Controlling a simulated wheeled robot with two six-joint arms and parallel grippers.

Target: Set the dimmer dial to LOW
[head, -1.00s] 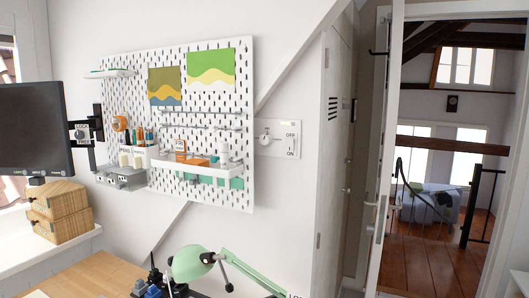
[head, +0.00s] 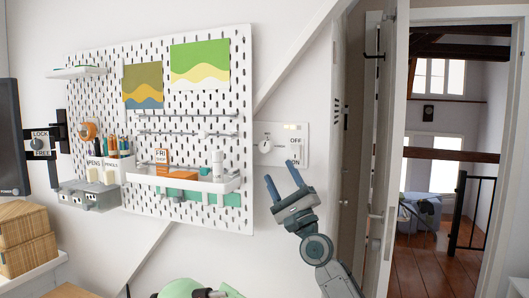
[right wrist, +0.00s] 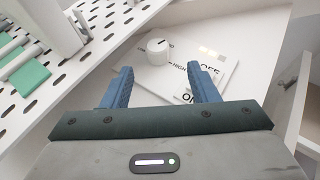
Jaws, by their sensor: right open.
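A white wall plate (head: 284,157) is fixed to the wall right of the pegboard. OFF and ON labels mark the plate's right part. My right gripper (head: 282,175) is open and empty, its blue fingers pointing up just below the plate. In the right wrist view the dial (right wrist: 157,47) shows beyond and between the open fingers (right wrist: 160,70), apart from them. The word HIGH is readable right of the dial. My left gripper is not in view.
The pegboard (head: 205,115) with a white shelf tray (head: 185,182) stands out just left of the plate. A green lamp (head: 185,288) shows at the bottom edge.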

